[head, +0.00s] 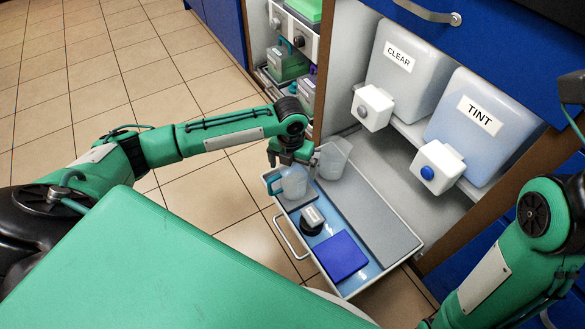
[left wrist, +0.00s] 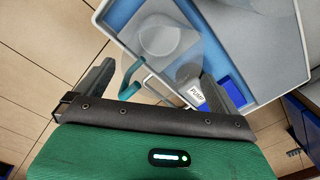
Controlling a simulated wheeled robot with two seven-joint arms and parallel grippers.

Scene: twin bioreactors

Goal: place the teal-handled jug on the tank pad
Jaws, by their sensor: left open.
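A clear jug with a teal handle (head: 293,182) stands upright at the far left of the pulled-out drawer tray (head: 398,266). My left gripper (head: 289,158) is open just above it, pointing down. In the left wrist view the jug (left wrist: 163,38) lies beyond my open fingers (left wrist: 160,75), and its teal handle (left wrist: 130,82) shows between them. I see no grip on it. A blue square pad (head: 342,256) lies at the tray's near end, and a grey strip (head: 370,220) runs along its right side; I cannot tell which is the tank pad. My right gripper is out of view.
A second clear vessel (head: 333,160) stands close to the right of the jug. A dark-based device labelled PUMP (left wrist: 194,94) sits between jug and blue pad. The CLEAR tank (head: 400,75) and TINT tank (head: 480,125) stand on a shelf above, with taps overhanging.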

